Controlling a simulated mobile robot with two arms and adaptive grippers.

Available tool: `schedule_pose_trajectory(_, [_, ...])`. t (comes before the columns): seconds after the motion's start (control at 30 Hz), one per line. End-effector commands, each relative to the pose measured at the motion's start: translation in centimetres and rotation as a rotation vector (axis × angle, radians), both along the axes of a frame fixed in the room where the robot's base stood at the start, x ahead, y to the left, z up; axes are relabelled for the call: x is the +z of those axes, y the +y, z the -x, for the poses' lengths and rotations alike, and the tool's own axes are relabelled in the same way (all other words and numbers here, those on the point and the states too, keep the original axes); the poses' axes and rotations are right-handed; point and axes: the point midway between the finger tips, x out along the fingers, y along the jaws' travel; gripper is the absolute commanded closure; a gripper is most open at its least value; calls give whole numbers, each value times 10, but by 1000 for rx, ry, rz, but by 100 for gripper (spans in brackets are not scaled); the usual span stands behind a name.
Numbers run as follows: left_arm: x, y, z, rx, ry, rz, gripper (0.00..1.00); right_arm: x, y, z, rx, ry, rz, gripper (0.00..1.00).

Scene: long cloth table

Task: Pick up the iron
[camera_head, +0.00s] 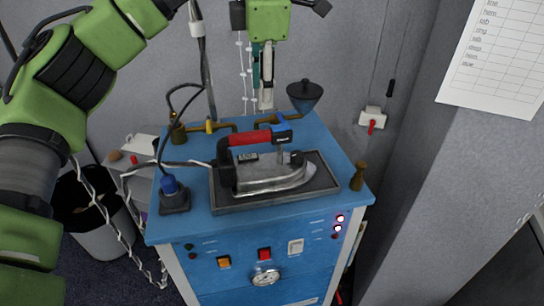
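The iron (268,176) has a red and black handle (250,137) and a silver body. It lies flat on a dark rest plate (325,186) on top of a blue steam station (190,228), nose to the right. My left arm comes in along the left side and leaves the view at the top. My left gripper (279,14) shows in part at the top centre, above and behind the iron and apart from it. My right gripper is out of view.
A dark funnel (305,97) stands behind the iron, and a brass fitting (358,176) to its right. A blue-topped plug (173,194) with cables is at the left. A grey bin (105,236) stands on the floor at left. A wall (440,160) rises close on the right.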

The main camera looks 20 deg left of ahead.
Motion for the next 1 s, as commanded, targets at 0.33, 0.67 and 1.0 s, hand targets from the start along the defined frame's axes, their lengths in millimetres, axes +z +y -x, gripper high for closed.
schedule_pose_trajectory(0.33, [-47,6,-7,1,5,-4,61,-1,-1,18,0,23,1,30])
schedule_pose_trajectory(0.67, [-83,10,-13,3,1,-6,61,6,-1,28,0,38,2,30])
schedule_pose_trajectory(1.0, [-123,11,-12,3,3,-4,61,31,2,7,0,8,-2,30])
